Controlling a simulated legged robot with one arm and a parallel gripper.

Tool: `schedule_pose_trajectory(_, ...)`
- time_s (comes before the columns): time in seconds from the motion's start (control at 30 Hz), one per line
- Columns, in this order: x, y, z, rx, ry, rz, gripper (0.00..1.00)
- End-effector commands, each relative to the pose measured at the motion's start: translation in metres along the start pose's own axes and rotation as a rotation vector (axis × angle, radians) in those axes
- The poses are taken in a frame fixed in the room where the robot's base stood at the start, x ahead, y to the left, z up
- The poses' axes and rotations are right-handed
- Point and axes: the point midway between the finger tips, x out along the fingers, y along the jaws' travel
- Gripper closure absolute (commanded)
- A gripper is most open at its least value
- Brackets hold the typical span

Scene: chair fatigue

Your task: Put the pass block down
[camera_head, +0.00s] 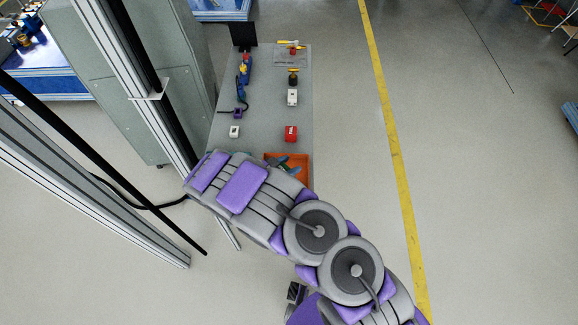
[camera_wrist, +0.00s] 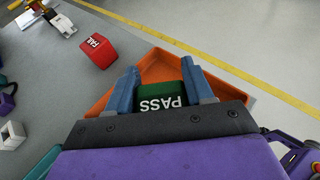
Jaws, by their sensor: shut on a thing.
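The green pass block (camera_wrist: 160,98) shows in the wrist view with its white PASS lettering upside down. My gripper (camera_wrist: 162,75) is shut on it, a blue finger on each side. The block is over or in an orange tray (camera_wrist: 225,88); I cannot tell whether it touches the tray's bottom. In the head view the tray (camera_head: 304,161) is at the near end of the grey table, partly hidden by my arm. The gripper's fingers (camera_head: 286,165) show faintly there beside the arm, and the block is mostly hidden.
A red fail block (camera_head: 291,133) stands on the grey table (camera_head: 262,118) beyond the tray. A white block (camera_head: 234,132) sits to its left. Tools and small parts lie farther back. A metal frame (camera_head: 140,80) and grey cabinet stand left; open floor lies right.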

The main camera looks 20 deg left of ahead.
Motion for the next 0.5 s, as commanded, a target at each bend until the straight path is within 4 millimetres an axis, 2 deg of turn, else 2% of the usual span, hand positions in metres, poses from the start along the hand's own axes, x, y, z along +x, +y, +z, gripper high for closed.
schedule_pose_trajectory(0.3, 0.021, 0.009, 0.010, 0.010, 0.006, 0.003, 0.85)
schedule_pose_trajectory(0.5, 0.029, 0.012, -0.020, 0.001, 0.003, 0.001, 0.85)
